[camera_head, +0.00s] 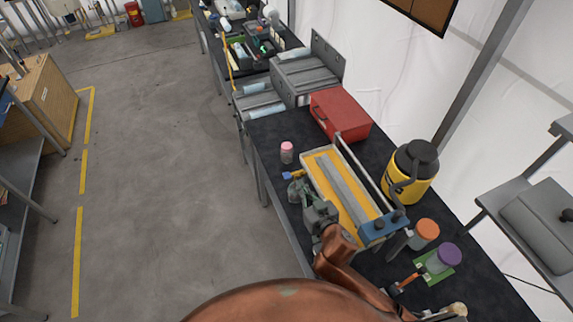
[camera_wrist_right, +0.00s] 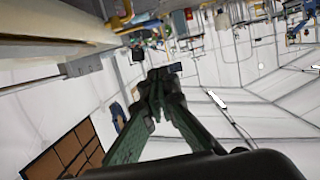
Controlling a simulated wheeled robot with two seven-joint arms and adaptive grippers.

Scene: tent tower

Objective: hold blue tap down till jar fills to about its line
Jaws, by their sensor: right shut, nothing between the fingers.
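My right gripper (camera_head: 297,188) is at the front-left edge of the black table, beside the yellow tray. Its green fingers are closed and empty; they also fill the middle of the right wrist view (camera_wrist_right: 160,84). A larger blue part (camera_head: 384,228) sits at the near end of the tray. A clear jar with a pink lid (camera_head: 287,152) stands beyond the gripper. No fill line or liquid level can be made out. My left gripper is not in view.
The yellow tray (camera_head: 324,189) with a grey bar lies mid-table. A yellow jug with a black lid (camera_head: 410,172) and a red box (camera_head: 340,114) stand behind it. An orange-lidded jar (camera_head: 424,234) and a purple-lidded jar (camera_head: 442,258) stand right. Floor is clear left of the table.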

